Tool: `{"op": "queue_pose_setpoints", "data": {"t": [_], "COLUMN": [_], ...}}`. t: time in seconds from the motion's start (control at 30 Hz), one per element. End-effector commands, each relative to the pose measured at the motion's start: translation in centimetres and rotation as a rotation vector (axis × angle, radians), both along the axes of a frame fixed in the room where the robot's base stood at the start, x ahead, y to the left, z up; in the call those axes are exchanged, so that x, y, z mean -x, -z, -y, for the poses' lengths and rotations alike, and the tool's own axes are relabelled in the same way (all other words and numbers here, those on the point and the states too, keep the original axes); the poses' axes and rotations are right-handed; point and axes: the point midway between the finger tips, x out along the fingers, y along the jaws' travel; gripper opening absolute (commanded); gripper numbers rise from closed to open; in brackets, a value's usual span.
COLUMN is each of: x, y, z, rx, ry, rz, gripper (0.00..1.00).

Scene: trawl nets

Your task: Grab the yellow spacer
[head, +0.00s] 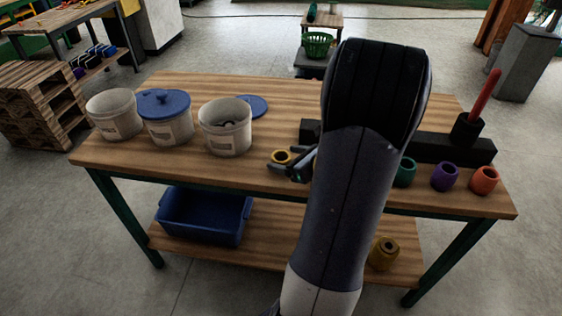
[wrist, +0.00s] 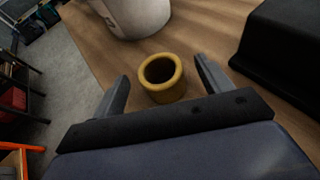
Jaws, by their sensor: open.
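The yellow spacer (head: 281,157) is a short ring with a round hole, standing upright on the wooden table (head: 260,180). In the wrist view the spacer (wrist: 166,91) sits between the two fingers, nearer the middle, with a gap on each side. My gripper (head: 290,163) is open around it, low over the table; the fingers also show in the wrist view (wrist: 162,72). My arm hides part of the gripper and the table behind it in the head view.
A white tub (head: 226,138) stands left of the gripper, with more tubs and a blue lid (head: 251,106) nearby. A black block (wrist: 285,50) lies to the right. Green (head: 404,173), purple (head: 444,177) and orange (head: 484,181) spacers stand further right. A mustard piece (head: 383,253) is on the lower shelf.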

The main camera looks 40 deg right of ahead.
Motion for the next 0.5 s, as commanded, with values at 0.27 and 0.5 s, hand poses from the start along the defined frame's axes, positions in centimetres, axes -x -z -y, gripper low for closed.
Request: {"op": "queue_pose_setpoints", "data": {"t": [0.27, 0.5], "x": [-2.3, -2.3], "y": [1.0, 1.0], "z": [-0.4, -0.3], "rx": [0.000, 0.000], "ry": [-0.001, 0.000], "rz": [0.000, 0.000], "gripper": [0.74, 0.71]}}
